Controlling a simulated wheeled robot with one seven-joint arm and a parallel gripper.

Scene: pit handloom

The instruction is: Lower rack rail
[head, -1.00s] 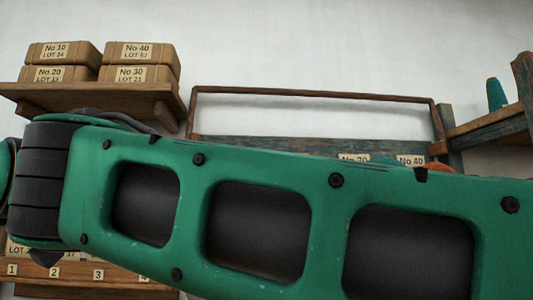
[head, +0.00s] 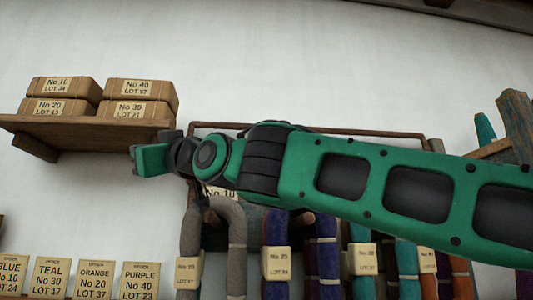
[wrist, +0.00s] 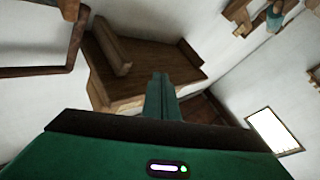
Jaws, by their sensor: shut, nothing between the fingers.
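The rack rail (head: 370,133), a thin rusty-brown bar frame, stands raised above the rack of hanging hanks in the head view. My arm covers most of its lower part and its left side. A brown bar, likely the same rail, also shows at the left of the wrist view (wrist: 35,71). My gripper (head: 148,159) is just left of the rail's left end in the head view, in front of the shelf's right end. In the wrist view my gripper (wrist: 160,95) has its green fingers together, empty and apart from the bar.
A wooden shelf (head: 65,128) with cartons (head: 140,90) is beside my gripper; its brown wood also fills the wrist view's middle (wrist: 165,60). Hanks (head: 237,240) hang below my arm. Labelled cards (head: 93,279) stand at lower left. Another shelf with a teal cone (head: 484,128) is at right.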

